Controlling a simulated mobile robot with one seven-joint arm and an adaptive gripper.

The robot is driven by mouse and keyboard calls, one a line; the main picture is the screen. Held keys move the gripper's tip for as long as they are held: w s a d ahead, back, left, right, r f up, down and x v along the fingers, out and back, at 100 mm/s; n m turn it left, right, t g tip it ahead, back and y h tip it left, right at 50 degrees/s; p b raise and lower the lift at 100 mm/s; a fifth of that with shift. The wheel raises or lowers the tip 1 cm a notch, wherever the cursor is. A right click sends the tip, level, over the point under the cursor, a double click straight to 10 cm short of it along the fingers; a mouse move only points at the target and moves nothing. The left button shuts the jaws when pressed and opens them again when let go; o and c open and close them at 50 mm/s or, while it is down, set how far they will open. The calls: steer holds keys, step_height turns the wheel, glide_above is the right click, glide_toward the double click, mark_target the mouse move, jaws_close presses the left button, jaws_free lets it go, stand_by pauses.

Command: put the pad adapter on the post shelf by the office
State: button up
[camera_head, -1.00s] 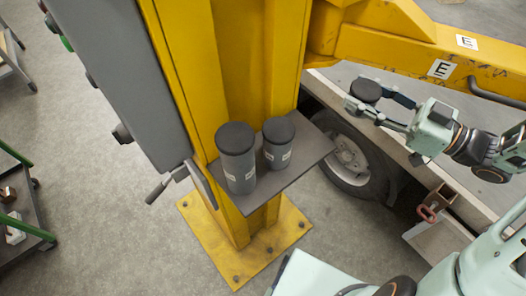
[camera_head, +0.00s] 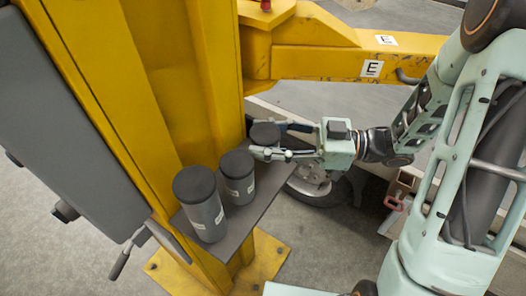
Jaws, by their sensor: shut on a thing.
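My gripper (camera_head: 267,139) is shut on a dark, round-topped pad adapter (camera_head: 264,132), with a finger on either side of it. The grey post shelf (camera_head: 257,214) sticks out from the yellow post (camera_head: 185,90). Two dark grey cylinders with black tops and small white labels stand upright on it, a taller one (camera_head: 203,210) in front and a shorter one (camera_head: 238,182) behind. The held adapter shows just beyond the shorter cylinder, near the shelf's far end. I cannot tell its height above the shelf, and its lower part is hidden.
A yellow boom (camera_head: 330,62) marked E runs right behind my gripper. A grey cabinet (camera_head: 70,130) with a handle is on the post's left side. A wheel (camera_head: 312,184) is beyond the shelf. Bare shelf shows right of the cylinders.

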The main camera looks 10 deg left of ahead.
steer(key=shift+f, duration=2)
steer(key=shift+f+b, duration=0.15)
steer(key=shift+b, duration=0.15)
steer(key=o, duration=1.6)
steer(key=shift+r, duration=0.2)
steer(key=d, duration=0.8)
steer(key=w+d, duration=0.1)
steer(key=d, duration=0.3)
steer(key=shift+w+f+b, duration=0.1)
steer(key=shift+b, duration=0.25)
